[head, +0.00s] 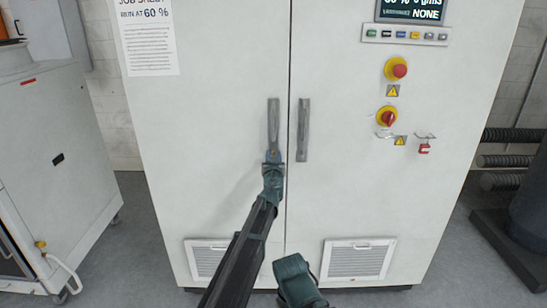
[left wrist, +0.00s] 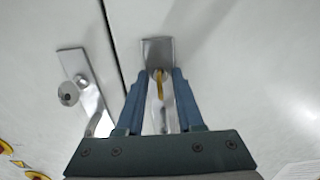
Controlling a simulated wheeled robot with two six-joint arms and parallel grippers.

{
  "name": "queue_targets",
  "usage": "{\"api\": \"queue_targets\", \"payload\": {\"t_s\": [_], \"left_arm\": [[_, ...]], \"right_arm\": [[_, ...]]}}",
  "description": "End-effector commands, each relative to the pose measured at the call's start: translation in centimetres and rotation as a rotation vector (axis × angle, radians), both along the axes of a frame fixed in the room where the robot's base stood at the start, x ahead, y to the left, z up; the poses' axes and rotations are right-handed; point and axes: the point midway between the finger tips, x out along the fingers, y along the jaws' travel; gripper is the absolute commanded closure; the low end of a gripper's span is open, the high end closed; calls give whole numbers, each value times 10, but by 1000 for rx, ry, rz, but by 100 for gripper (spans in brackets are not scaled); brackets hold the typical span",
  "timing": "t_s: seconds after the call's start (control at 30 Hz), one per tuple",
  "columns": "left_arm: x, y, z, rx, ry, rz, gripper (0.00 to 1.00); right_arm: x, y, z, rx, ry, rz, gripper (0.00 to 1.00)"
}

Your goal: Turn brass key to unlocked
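A brass key (left wrist: 160,84) stands in the lock on the metal handle plate (left wrist: 158,48) of the left cabinet door. In the head view this is the lower end of the left door handle (head: 273,122). My left gripper (left wrist: 165,76) has its two blue fingers on either side of the key, with gaps that look clear. In the head view my left gripper (head: 272,157) covers most of the key. A teal part of mine at the bottom, probably my right gripper (head: 297,280), shows no fingers.
The right door handle (head: 303,130) stands close beside, across the door seam; its lock (left wrist: 69,93) shows no key. The right door carries a red button (head: 398,70), a red rotary switch (head: 387,118) and a small red padlock (head: 424,148). A white machine (head: 55,150) stands left.

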Motion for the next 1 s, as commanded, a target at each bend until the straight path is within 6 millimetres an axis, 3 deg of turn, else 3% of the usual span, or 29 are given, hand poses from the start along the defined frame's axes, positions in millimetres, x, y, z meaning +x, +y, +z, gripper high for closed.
{"api": "queue_targets", "payload": {"t_s": [0.2, 0.4, 1.0], "left_arm": [[0, 0, 0, 0, 0, 0, 66], [0, 0, 0, 0, 0, 0, 100], [0, 0, 0, 62, 0, 0, 100]], "right_arm": [[0, 0, 0, 0, 0, 0, 50], [0, 0, 0, 0, 0, 0, 50], [0, 0, 0, 0, 0, 0, 50]]}}
